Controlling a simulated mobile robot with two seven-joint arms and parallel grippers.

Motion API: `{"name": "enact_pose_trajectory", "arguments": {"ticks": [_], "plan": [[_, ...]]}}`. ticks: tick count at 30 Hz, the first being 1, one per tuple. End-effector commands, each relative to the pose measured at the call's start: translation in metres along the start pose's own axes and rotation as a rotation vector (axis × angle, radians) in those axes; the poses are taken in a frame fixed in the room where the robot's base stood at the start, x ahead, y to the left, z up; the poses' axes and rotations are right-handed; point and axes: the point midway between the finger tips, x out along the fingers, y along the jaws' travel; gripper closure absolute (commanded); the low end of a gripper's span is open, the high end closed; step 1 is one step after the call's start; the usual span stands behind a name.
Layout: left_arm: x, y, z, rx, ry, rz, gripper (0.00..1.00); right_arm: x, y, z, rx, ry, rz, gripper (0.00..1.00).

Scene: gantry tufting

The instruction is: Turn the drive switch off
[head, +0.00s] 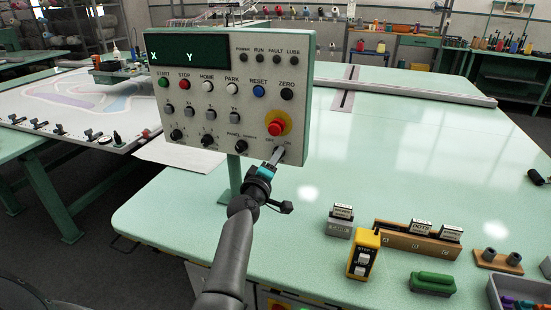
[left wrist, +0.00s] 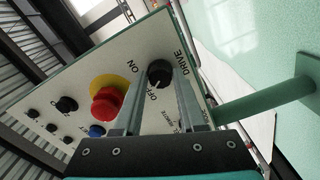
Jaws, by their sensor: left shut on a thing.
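The drive switch (left wrist: 160,73) is a black round knob at the lower right corner of the control panel (head: 232,62). ON and OFF labels sit beside it. In the left wrist view a small pale mark on the knob points toward OFF. My left gripper (head: 277,158) reaches up to that corner, and its two fingers (left wrist: 158,88) are closed around the knob. In the head view the knob is mostly hidden behind the fingertips. My right gripper is in neither view.
A red emergency button (head: 275,128) on a yellow ring sits just above the switch. The panel stands on a green post over a pale green table (head: 180,205). A yellow pendant (head: 363,254) and a wooden rack (head: 418,243) stand at the right.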

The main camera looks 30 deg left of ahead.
Motion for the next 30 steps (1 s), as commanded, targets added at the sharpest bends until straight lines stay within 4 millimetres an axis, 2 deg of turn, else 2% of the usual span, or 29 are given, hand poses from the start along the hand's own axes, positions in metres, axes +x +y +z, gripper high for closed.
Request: {"name": "enact_pose_trajectory", "arguments": {"ticks": [18, 19, 26, 30], "plan": [[0.0001, 0.0004, -0.0008, -0.046, 0.002, 0.001, 1.00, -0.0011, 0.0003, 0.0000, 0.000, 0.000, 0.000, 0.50], [0.0001, 0.0004, -0.0008, -0.046, 0.002, 0.001, 0.59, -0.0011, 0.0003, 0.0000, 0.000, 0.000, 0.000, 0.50], [0.0001, 0.0004, -0.0005, -0.044, 0.001, 0.001, 0.33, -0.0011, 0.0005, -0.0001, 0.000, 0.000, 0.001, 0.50], [0.0001, 0.0003, -0.0004, -0.043, 0.001, 0.001, 0.31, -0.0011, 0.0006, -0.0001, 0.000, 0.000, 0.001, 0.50]]}}
